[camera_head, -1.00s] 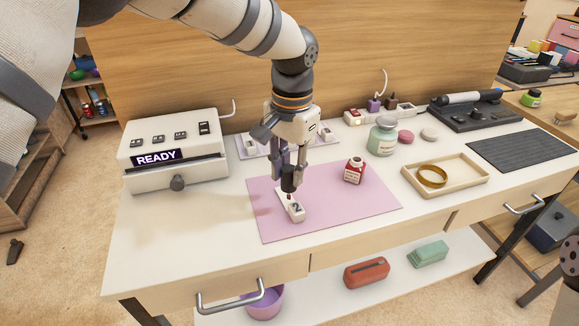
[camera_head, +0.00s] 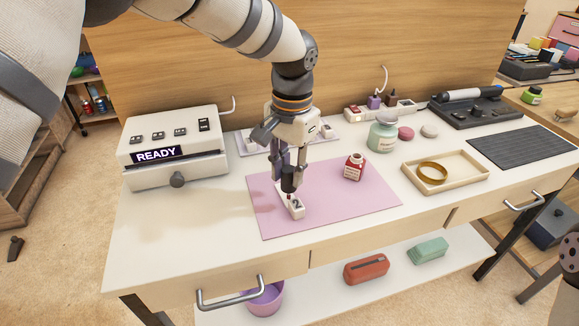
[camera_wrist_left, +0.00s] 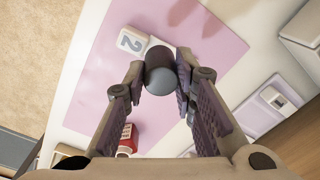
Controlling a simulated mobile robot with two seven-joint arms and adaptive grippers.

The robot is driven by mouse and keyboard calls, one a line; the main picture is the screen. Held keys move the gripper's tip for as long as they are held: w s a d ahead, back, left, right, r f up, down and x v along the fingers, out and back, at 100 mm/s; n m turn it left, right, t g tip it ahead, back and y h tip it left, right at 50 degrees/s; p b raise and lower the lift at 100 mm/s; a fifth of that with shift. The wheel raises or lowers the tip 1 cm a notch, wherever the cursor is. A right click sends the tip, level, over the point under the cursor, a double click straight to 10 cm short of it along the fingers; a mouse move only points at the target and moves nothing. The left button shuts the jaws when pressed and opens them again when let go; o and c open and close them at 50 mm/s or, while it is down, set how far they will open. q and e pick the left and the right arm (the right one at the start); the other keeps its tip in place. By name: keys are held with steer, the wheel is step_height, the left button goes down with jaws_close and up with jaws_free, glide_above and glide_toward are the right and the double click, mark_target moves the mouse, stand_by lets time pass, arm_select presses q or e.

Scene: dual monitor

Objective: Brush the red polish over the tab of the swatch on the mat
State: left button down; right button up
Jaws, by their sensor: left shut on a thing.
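My left gripper (camera_head: 289,176) is shut on a dark polish brush cap (camera_head: 288,185) and holds it upright over the swatch. The cap also shows between the fingers in the left wrist view (camera_wrist_left: 160,72). The white swatch (camera_head: 297,209), marked 2, lies on the pink mat (camera_head: 340,207); its block also shows in the left wrist view (camera_wrist_left: 132,40). The brush tip is just above or on the swatch's far part; I cannot tell if it touches. The tab is mostly hidden by the cap and gripper. The red polish bottle (camera_head: 354,168) stands uncapped on the mat. My right gripper is not in view.
A white lamp box (camera_head: 176,150) reading READY stands at the left. A tray with more swatches (camera_head: 246,143) is behind my gripper. A pale green jar (camera_head: 382,135) and a wooden tray with a gold ring (camera_head: 470,176) are at the right. The mat's front right is clear.

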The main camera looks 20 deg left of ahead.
arm_select(q)
steer(key=shift+f, duration=0.2)
steer(key=shift+w+a, duration=0.2)
steer(key=shift+w, duration=0.1)
steer(key=shift+w+a+b, duration=0.35)
steer(key=shift+w+a, duration=0.3)
steer(key=shift+w, duration=0.1)
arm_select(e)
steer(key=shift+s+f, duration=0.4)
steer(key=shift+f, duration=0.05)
arm_select(q)
steer(key=shift+w+a+b, duration=0.4)
steer(key=shift+w+a, duration=0.3)
steer(key=shift+w, duration=0.2)
steer(key=shift+w+d, duration=0.15)
steer(key=shift+d, duration=0.05)
steer(key=shift+s+d+r+p, duration=0.25)
steer(key=shift+s+p, duration=0.05)
steer(key=shift+s+d+f, duration=0.1)
steer(key=shift+s+d, duration=0.15)
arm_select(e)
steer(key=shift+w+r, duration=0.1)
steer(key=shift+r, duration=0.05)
